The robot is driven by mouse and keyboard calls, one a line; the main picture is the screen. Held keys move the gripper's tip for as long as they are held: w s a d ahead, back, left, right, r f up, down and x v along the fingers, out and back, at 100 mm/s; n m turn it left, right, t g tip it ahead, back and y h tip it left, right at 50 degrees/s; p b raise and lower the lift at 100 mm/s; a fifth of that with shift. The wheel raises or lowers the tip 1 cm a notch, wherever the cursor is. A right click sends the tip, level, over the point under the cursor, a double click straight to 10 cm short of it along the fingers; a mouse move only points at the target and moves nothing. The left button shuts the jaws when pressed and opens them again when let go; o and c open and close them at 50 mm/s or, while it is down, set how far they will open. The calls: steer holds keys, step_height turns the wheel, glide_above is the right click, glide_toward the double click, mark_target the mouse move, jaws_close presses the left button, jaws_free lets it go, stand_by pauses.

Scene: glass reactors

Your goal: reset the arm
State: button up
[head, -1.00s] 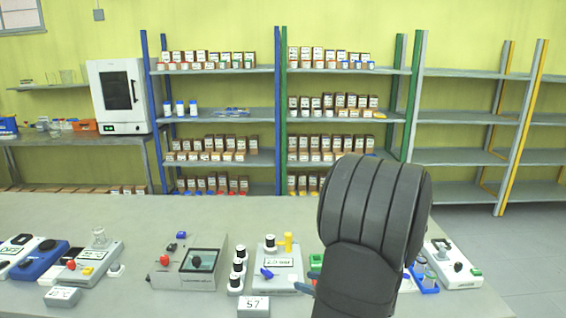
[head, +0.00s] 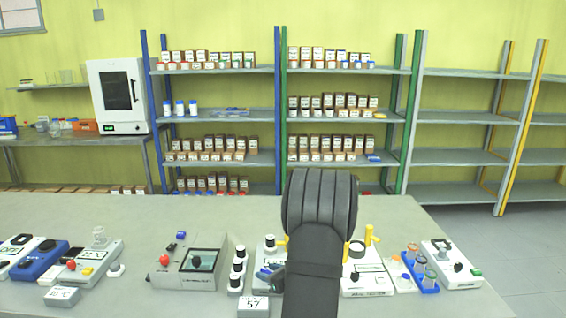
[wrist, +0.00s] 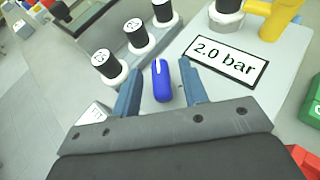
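My arm (head: 318,225) stands over the bench in the head view and hides part of the devices behind it. My gripper (wrist: 160,88) shows in the wrist view with its two blue fingers apart and nothing held between them. Beyond and between the fingertips a blue lever (wrist: 161,80) lies on a grey device plate with a "2.0 bar" label (wrist: 224,61). I cannot tell whether the fingers touch the lever.
Weights with black tops (wrist: 136,35) stand in a row left of the plate. On the bench (head: 140,215) are a device with a red knob (head: 187,262), a sign "57" (head: 253,306) and a rack of vials (head: 420,270). Shelves (head: 230,115) stand behind.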

steer(key=shift+s+r+m+t+h, duration=0.1)
steer(key=shift+s+m+t+h, duration=0.05)
steer(key=shift+m+t+h, duration=0.4)
steer(key=v, duration=1.7)
steer(key=shift+w+a+f+n+g+h, duration=0.15)
steer(key=shift+a+f+n+g+h, duration=0.25)
steer(key=shift+a+f+n+g, duration=0.7)
steer(key=shift+w+a+f+n+g+h, duration=0.2)
steer(key=shift+a+f+n+g+h, duration=0.15)
steer(key=shift+a+f+n+g, duration=0.7)
steer(key=shift+d+n, duration=0.3)
steer(key=shift+r, duration=0.1)
